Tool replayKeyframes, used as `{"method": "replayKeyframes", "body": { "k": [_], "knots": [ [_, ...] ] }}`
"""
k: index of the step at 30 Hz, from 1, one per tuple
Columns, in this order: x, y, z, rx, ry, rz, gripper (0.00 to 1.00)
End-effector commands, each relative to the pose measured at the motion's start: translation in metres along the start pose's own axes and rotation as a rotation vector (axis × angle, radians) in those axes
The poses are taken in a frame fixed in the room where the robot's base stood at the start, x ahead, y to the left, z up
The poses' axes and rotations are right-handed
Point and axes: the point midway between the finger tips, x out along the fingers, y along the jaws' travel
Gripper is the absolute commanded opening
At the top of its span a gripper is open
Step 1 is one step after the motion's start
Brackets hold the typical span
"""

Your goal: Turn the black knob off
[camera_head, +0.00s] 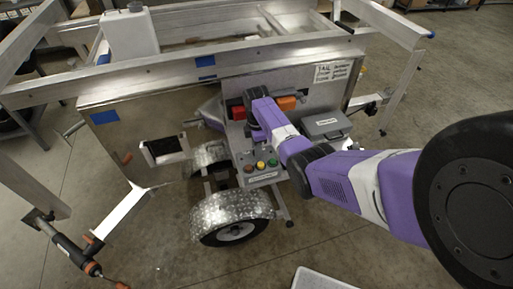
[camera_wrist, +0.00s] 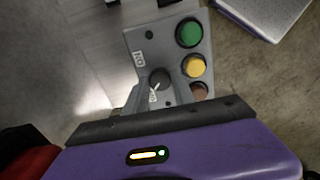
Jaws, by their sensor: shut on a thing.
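The black knob (camera_wrist: 158,78) sits on a grey control panel (camera_wrist: 140,40), between an ON label and a second label I read only in part. Its white pointer slants toward the second label. Green (camera_wrist: 189,32), yellow (camera_wrist: 194,65) and dark red (camera_wrist: 199,91) buttons line one side. The panel also shows in the head view (camera_head: 263,178), where the knob is hard to make out. My gripper (camera_head: 257,133) is over the panel, close to the red and orange blocks. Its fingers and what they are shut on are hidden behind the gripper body. The visible knob face is uncovered.
A red block (camera_head: 238,112) and an orange block (camera_head: 287,103) are mounted behind the panel. A grey lidded box (camera_head: 326,124) stands to its right, a wheel fender (camera_head: 232,210) below left. Aluminium trailer rails (camera_head: 190,68) surround the space. The concrete floor in front is mostly clear.

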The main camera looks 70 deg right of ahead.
Motion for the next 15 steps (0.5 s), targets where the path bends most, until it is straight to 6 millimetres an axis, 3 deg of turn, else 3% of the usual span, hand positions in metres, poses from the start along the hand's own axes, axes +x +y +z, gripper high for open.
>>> {"method": "replayKeyframes", "body": {
  "k": [15],
  "knots": [
    [-0.001, 0.0007, -0.0013, -0.042, 0.002, 0.002, 0.0]
  ]
}}
